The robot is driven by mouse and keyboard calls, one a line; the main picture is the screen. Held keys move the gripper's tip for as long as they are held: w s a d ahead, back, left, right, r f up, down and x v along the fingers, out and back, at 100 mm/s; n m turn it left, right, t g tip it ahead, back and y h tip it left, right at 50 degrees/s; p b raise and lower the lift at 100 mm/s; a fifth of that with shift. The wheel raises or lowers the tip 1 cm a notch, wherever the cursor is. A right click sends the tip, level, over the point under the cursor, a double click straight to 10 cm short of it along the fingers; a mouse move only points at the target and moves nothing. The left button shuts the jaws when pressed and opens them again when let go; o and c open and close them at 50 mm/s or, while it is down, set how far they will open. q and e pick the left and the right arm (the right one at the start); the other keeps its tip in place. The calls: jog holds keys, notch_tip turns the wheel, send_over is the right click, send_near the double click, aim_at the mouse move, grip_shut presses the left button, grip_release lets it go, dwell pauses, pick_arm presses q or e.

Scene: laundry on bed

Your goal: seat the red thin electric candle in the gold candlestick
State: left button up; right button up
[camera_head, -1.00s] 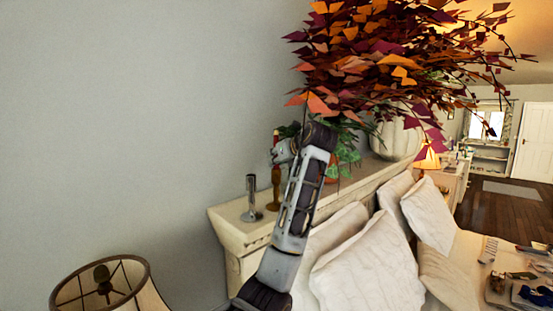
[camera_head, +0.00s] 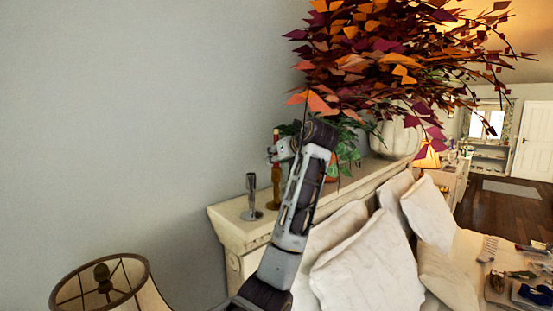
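The gold candlestick (camera_head: 276,182) stands upright on the cream ledge, partly behind my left arm. A narrow red piece, apparently the red thin electric candle (camera_head: 276,136), shows upright above it. My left gripper (camera_head: 279,151) is at the candle's height, just above the candlestick, and overlaps the candle's lower part in the picture. Its fingers are small and partly hidden, so I cannot tell if they are shut on the candle. I also cannot tell whether the candle's lower end is in the candlestick. My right gripper is not in view.
A silver candlestick (camera_head: 251,196) stands left of the gold one on the ledge (camera_head: 229,226). A plant with orange and purple leaves (camera_head: 390,70) overhangs my arm. A white pumpkin-shaped vase (camera_head: 397,138) stands farther along. Pillows (camera_head: 365,268) lie below; a lampshade (camera_head: 108,288) is at lower left.

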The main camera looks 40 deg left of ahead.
pick_arm(q)
jog(key=b+v, duration=0.2)
jog(key=v, duration=0.9)
jog(key=shift+d, duration=0.35)
dwell(0.4)
jog(key=shift+s+d, duration=0.1)
